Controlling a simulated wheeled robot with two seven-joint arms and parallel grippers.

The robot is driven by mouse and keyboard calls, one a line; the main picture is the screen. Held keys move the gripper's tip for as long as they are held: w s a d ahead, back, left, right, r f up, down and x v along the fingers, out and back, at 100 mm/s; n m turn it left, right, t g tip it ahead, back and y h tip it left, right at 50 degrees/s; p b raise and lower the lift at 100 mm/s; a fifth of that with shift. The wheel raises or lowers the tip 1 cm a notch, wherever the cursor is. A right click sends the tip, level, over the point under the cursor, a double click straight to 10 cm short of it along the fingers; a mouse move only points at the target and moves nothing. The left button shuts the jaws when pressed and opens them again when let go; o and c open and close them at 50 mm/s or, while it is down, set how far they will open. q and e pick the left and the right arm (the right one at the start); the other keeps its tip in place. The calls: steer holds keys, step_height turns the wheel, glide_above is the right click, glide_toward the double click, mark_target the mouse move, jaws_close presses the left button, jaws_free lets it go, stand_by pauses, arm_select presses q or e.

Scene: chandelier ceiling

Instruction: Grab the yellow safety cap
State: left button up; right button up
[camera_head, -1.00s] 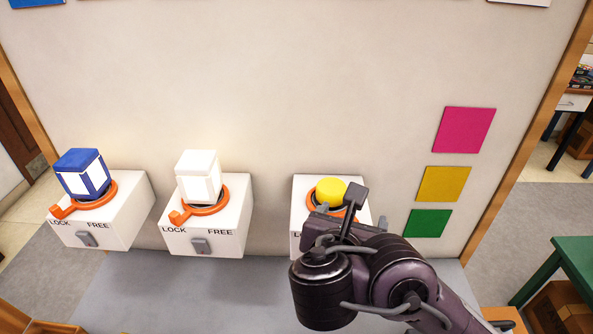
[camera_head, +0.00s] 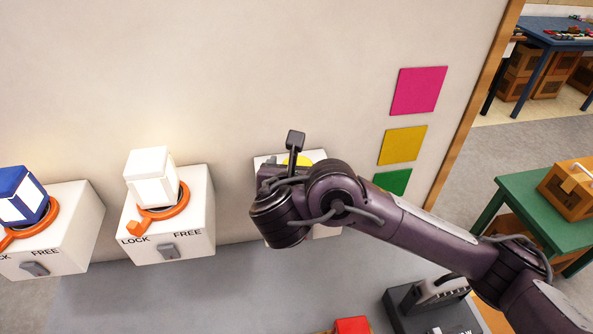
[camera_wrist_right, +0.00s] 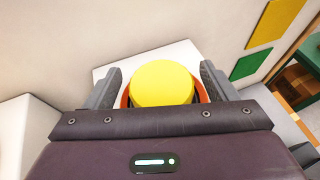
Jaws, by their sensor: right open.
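The yellow safety cap (camera_wrist_right: 162,84) sits in an orange ring on a white box (camera_wrist_right: 180,52) fixed to the wall. In the head view only a sliver of the cap (camera_head: 297,159) shows, because my right arm covers most of it and its box (camera_head: 312,156). In the right wrist view my right gripper (camera_wrist_right: 160,88) is open, with one grey finger on each side of the cap. The fingers look apart from the cap; their depth along it is hard to tell. My left gripper is not in view.
A white box with a white cap (camera_head: 150,178) and another with a blue cap (camera_head: 24,196) stand to the left, each with an orange ring. Pink, yellow and green squares are on the wall at right. A green table (camera_head: 540,209) holds a cardboard box.

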steer(key=c, duration=1.1)
steer(key=shift+o, duration=0.2)
steer(key=shift+r, duration=0.1)
